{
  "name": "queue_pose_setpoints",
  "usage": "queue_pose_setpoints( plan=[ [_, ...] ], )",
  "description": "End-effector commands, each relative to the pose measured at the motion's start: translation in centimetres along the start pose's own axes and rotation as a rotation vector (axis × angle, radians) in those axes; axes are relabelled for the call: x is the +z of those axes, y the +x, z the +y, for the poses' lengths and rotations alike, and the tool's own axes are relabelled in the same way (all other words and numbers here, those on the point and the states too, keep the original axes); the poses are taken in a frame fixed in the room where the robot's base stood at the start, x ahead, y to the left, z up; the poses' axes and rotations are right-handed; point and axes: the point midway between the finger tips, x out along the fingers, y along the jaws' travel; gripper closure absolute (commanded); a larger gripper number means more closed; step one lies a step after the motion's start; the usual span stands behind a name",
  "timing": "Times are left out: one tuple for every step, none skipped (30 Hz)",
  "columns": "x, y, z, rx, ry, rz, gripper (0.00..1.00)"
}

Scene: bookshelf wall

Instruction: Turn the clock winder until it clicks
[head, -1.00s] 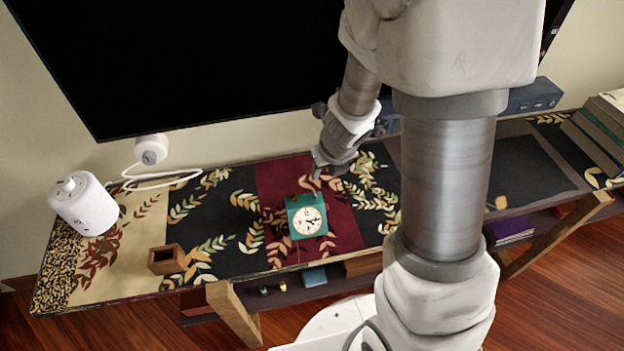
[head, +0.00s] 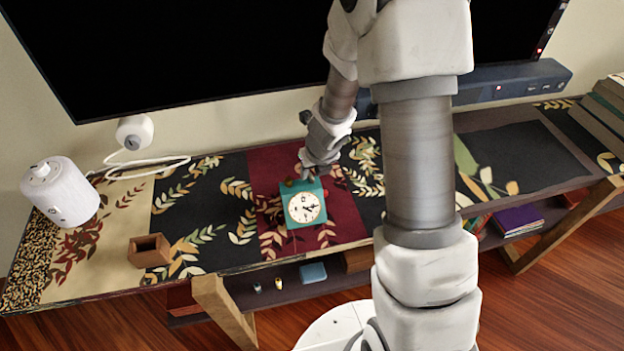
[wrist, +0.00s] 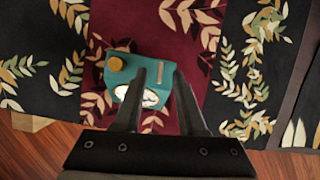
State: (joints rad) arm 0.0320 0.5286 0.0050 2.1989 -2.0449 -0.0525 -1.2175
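A teal box-shaped clock (head: 304,208) with a white round dial stands on the dark red strip of the shelf top. In the wrist view its top (wrist: 140,70) carries a round yellow-orange knob (wrist: 116,64) at the left and a small pale bar at the right. Which of these is the winder I cannot tell for certain. My gripper (head: 309,174) is just behind and above the clock. In the wrist view my gripper (wrist: 161,72) is open, its fingers apart over the clock, with the knob left of both. The fingers hide part of the clock; contact cannot be told.
A white cylindrical device (head: 62,192) with a cable stands at the left. A small open wooden box (head: 149,251) sits near the front edge. A large black screen hangs behind, above a dark soundbar (head: 515,82). Books (head: 603,110) lie at the far right.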

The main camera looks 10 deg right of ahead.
Motion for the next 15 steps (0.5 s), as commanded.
queue_pose_setpoints(
  plan=[
    [-0.16,0.84,-0.07,0.000,0.002,0.002,0.60],
    [-0.14,1.04,-0.05,0.000,0.002,0.001,0.60],
    [-0.10,1.25,-0.02,0.000,0.001,0.001,0.60],
    [-0.07,1.37,0.00,0.001,0.001,0.001,0.60],
    [-0.05,1.46,0.02,0.001,0.001,0.000,0.60],
    [-0.03,1.54,0.02,0.001,0.001,0.000,0.60],
    [-0.01,1.57,0.03,0.001,0.001,0.000,0.60],
    [0.00,1.59,0.03,0.001,0.001,0.000,0.60],
    [0.01,1.58,0.02,0.001,0.001,0.000,0.60],
    [0.01,1.57,0.02,0.001,0.001,0.000,0.60],
    [0.01,1.56,0.02,0.001,0.001,0.000,0.60],
    [0.01,1.55,0.02,0.001,0.001,0.000,0.60],
    [0.01,1.55,0.02,0.001,0.001,0.000,0.60],
    [0.01,1.55,0.01,0.001,0.001,0.000,0.60],
    [0.00,1.54,0.01,0.001,0.001,0.000,0.65]
  ],
)
